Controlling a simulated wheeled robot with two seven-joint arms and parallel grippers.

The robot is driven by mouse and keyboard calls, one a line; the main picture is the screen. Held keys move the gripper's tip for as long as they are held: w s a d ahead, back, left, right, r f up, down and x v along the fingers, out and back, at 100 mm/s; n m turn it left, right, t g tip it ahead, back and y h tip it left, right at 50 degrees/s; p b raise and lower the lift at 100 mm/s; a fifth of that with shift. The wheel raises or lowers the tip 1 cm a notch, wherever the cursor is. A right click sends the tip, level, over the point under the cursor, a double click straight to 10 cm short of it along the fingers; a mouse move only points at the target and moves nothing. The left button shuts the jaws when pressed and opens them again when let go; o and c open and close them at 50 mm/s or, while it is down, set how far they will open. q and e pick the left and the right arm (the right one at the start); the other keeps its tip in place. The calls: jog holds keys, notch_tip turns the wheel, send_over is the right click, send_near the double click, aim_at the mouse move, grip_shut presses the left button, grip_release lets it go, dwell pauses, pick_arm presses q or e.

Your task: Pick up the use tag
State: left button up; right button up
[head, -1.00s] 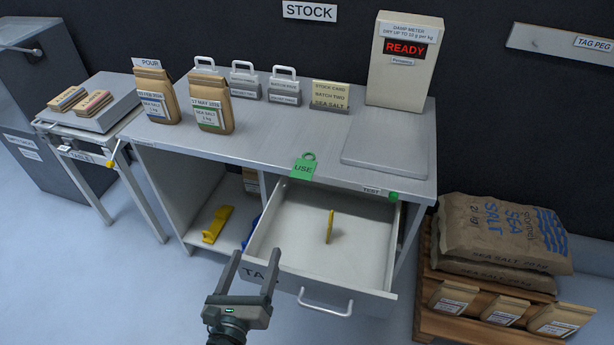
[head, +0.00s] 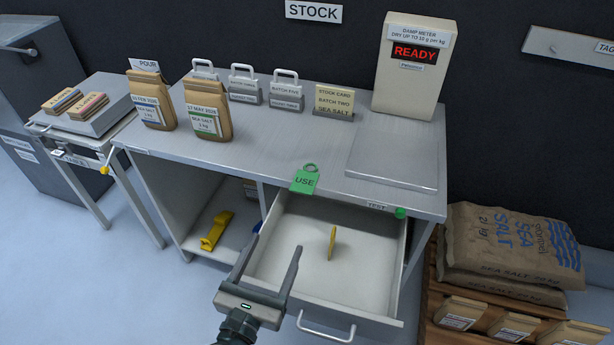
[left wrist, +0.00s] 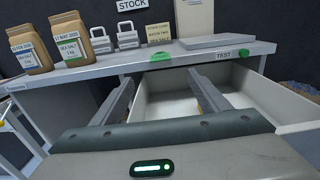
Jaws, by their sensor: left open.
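The green use tag (head: 304,181) lies at the front edge of the grey bench top, its ring toward the back and its lower part over the edge. It also shows in the left wrist view (left wrist: 166,57), beyond my fingers. My left gripper (head: 272,261) is open and empty, in front of the bench by the left side of the open drawer, lower than the tag and apart from it. My right gripper is not in view.
The open drawer (head: 375,258) juts out below the tag, with a small yellow piece (head: 332,242) standing in it. Two paper bags (head: 208,110) and several grey holders stand on the bench. The damp meter (head: 416,65) stands at the back right. Bench top around the tag is clear.

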pick_arm(q)
jog(key=p, duration=0.2)
send_near(304, 182)
jog(key=shift+d+r, duration=0.1)
jog(key=shift+r, duration=0.15)
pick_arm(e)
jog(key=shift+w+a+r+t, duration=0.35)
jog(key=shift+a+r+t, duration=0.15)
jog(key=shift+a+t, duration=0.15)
pick_arm(q)
jog(key=shift+w, duration=0.1)
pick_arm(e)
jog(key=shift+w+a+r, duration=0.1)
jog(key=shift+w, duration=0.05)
pick_arm(q)
jog(key=x, duration=0.3)
jog(key=f+x, duration=0.1)
jog(key=x, duration=0.1)
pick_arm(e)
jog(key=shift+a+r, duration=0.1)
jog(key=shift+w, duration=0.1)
pick_arm(q)
jog(key=shift+r, duration=0.1)
jog(key=c, duration=1.1)
